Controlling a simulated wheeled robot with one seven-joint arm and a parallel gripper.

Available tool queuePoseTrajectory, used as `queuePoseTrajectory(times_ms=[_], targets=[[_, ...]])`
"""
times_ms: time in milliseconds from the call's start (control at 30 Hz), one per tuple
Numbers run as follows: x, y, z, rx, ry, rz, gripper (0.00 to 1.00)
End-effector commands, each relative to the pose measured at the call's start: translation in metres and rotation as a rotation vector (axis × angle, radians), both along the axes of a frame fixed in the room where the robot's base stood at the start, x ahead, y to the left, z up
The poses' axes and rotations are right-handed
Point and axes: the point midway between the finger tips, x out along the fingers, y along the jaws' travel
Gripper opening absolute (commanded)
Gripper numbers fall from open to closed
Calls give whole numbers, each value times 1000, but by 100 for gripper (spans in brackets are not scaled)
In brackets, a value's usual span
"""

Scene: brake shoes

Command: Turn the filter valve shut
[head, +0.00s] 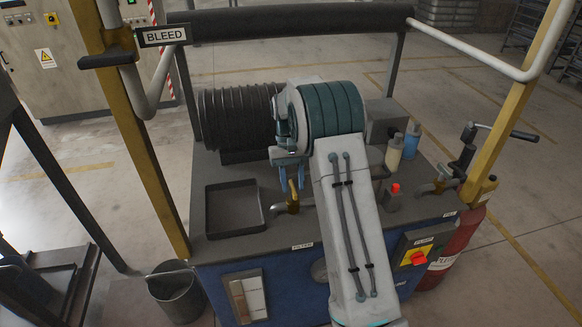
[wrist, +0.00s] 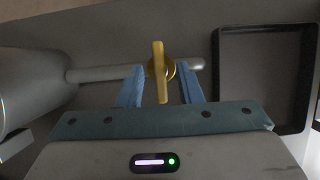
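The filter valve has a yellow lever (head: 293,196) on a short grey pipe, behind the FILTER label (head: 302,246) on the bench top. In the wrist view the lever (wrist: 158,60) points across the pipe (wrist: 105,74), with its near end between my blue fingers. My gripper (wrist: 162,72) is open, one finger on each side of the lever, with a visible gap on both sides. In the head view my gripper (head: 290,182) hangs just above and behind the valve, fingers pointing down. Whether the fingers reach down to lever height is hard to tell.
A dark shallow tray (head: 209,231) lies left of the valve. A black ribbed roll (head: 235,118) is behind, a BLEED rail (head: 165,37) above left, and yellow posts (head: 152,165) flank the bench.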

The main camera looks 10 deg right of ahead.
Motion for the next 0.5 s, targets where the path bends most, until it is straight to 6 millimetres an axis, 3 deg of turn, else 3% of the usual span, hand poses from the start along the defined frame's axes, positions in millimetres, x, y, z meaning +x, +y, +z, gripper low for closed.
queuePoseTrajectory(times_ms=[500], targets=[[36,-1,83,0,-1,-1,33]])
